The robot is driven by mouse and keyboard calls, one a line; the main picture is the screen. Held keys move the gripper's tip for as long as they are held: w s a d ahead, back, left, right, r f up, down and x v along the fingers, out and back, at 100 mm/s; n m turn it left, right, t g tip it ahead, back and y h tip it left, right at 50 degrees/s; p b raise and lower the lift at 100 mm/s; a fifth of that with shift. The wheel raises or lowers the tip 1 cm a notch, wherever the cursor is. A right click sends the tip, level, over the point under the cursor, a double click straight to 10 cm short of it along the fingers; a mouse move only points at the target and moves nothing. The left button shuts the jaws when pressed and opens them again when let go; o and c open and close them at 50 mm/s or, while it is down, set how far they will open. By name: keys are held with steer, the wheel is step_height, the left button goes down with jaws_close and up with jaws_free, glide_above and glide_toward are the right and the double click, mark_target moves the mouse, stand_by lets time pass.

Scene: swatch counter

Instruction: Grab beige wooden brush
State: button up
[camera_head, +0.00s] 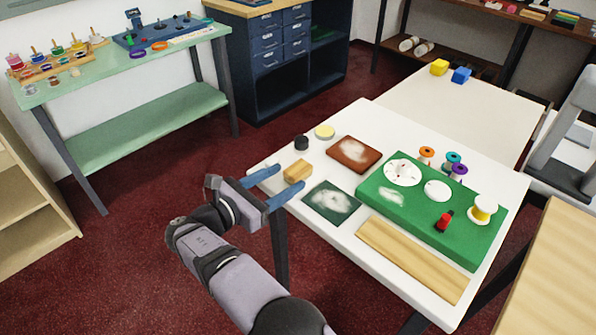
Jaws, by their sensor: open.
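A small beige wooden block, which looks like the brush (298,170), lies near the left edge of the white table (292,138). Its bristles cannot be made out. My gripper (290,178) comes in from the lower left with its two blue fingers apart and nothing held. In the picture the fingertips lie just left of the brush and below it, with the brush near the gap between them. I cannot tell how high the fingertips are above the table or whether they touch the brush.
Close by are a black knob-like piece (301,143), a pale yellow disc (324,132), a brown pad (354,154) and a dark green pad (331,201) with white smears. A green board (455,243) with spools and a wooden plank (413,260) fill the right side.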

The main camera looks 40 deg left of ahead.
mark_target(298, 172)
steer(key=shift+w+d+f+p, duration=0.15)
steer(key=shift+w+p, duration=0.1)
steer(key=shift+w, duration=0.8)
steer(key=shift+w+d+p, duration=0.1)
steer(key=shift+w+p, duration=0.15)
steer(key=shift+w, duration=0.75)
steer(key=shift+w+f, duration=0.15)
steer(key=shift+w, duration=0.35)
steer(key=c, duration=1.1)
